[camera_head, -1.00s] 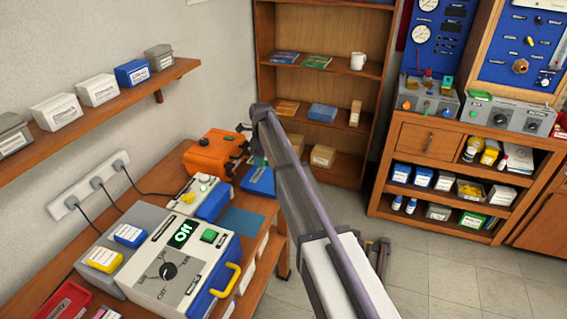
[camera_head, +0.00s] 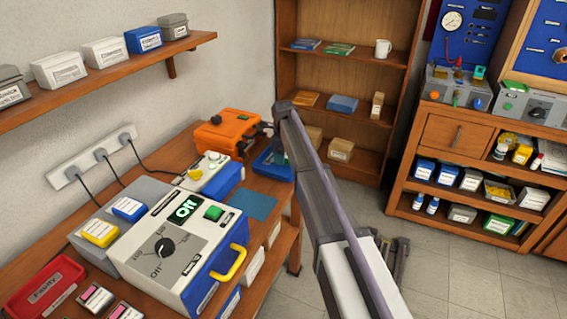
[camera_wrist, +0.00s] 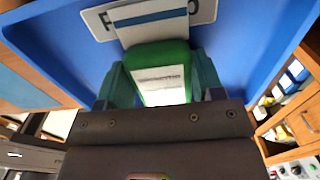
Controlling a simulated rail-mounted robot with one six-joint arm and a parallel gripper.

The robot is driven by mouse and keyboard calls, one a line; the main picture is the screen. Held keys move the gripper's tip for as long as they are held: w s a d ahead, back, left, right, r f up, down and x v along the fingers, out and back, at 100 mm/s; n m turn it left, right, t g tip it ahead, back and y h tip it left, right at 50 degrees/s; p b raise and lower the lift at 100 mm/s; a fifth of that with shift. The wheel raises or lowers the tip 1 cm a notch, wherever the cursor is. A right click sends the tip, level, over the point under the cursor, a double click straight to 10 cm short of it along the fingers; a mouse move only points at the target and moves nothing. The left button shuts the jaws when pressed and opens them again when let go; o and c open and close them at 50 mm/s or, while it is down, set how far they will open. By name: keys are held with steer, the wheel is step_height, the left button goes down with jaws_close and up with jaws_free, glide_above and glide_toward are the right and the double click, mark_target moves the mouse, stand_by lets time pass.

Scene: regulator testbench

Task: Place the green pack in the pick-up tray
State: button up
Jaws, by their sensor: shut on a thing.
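The green pack (camera_wrist: 162,62) has a white label and shows in the wrist view between the two teal fingers of my gripper (camera_wrist: 162,82). My gripper is shut on it. The pack is in front of the blue pick-up tray (camera_wrist: 75,45), whose floor and walls fill most of that view. A white label, partly covered by the pack, lies on the tray. In the head view the tray (camera_head: 276,171) is at the far end of the bench, partly hidden by my arm. The pack cannot be made out there. Whether it touches the tray floor I cannot tell.
An orange case (camera_head: 228,132) stands just behind the tray. A blue mat (camera_head: 247,203) and a grey-blue tester (camera_head: 185,245) with a yellow handle are nearer. A red tray (camera_head: 45,287) is at the bench's lower left. A bookcase (camera_head: 345,75) stands behind.

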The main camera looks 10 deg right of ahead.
steer(key=shift+r, duration=0.15)
steer(key=shift+f, duration=0.2)
steer(key=o, duration=1)
step_height(320, 180, up, 13)
steer(key=p, duration=1.3)
steer(key=s+n, duration=0.8)
steer(key=s, duration=0.4)
steer(key=s+n, duration=0.8)
steer(key=s, duration=0.5)
steer(key=s+n, duration=0.9)
steer(key=s, duration=0.4)
steer(key=shift+s+f+b, duration=0.1)
steer(key=shift+f+b, duration=0.2)
steer(key=shift+f, duration=0.05)
